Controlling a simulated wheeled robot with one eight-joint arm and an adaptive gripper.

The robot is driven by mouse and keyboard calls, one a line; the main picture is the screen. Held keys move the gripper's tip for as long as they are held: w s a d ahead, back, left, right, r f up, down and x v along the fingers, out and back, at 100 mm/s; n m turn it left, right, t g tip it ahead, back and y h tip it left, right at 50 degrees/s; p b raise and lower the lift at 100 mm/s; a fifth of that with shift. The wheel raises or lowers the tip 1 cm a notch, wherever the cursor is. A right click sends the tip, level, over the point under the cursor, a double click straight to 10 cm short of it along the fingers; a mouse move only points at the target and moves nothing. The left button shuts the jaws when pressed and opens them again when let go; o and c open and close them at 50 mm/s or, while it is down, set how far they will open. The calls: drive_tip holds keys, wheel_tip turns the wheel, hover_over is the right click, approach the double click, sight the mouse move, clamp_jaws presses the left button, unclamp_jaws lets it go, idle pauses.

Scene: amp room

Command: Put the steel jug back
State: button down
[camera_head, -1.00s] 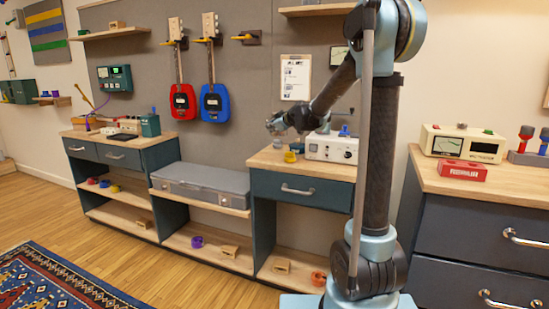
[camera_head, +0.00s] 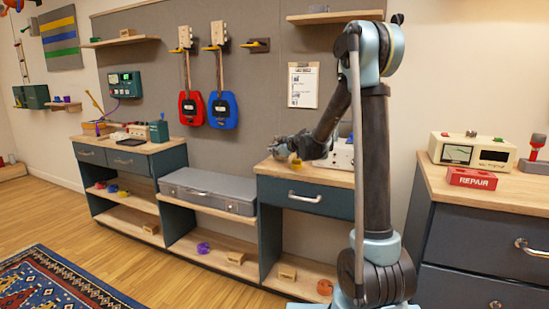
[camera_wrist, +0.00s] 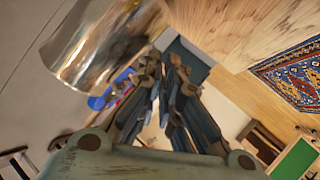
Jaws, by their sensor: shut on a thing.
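The steel jug (camera_wrist: 100,45) is a shiny metal vessel, large and tilted at the upper left of the wrist view, against the tips of my gripper's fingers. My gripper (camera_wrist: 160,66) is shut on it, though the exact contact is partly hidden. In the head view my gripper (camera_head: 279,149) hangs low over the wooden top of the right-hand workbench section (camera_head: 262,168). The jug is too small and too covered by the gripper to make out clearly there.
A small yellow item (camera_head: 296,163) and a white instrument box (camera_head: 341,154) stand close to my gripper. A grey case (camera_head: 207,190) lies on the lower middle section. A red guitar (camera_head: 191,108) and a blue guitar (camera_head: 222,110) hang behind. A red repair block (camera_head: 472,178) sits at right.

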drive_tip(key=shift+f, duration=0.95)
drive_tip(key=c, duration=1.8)
unclamp_jaws()
drive_tip(key=shift+f, duration=0.1)
drive_tip(key=v, duration=1.2)
drive_tip(key=s+d+f+m+g+h, duration=0.2)
drive_tip(key=s+d+f+m, duration=0.2)
drive_tip(key=s, duration=1)
drive_tip(key=s+d+f+m+g+h, duration=0.3)
drive_tip(key=s+d, duration=0.6)
drive_tip(key=s, duration=0.6)
drive_tip(key=s+d+f+m+g+h, duration=0.3)
drive_tip(key=s+d+f+m, duration=0.3)
drive_tip(key=s, duration=0.9)
wheel_tip(320, 180, down, 3)
drive_tip(key=shift+s+d+f+m, duration=0.15)
drive_tip(key=shift+d+m, duration=0.25)
drive_tip(key=shift+d, duration=0.4)
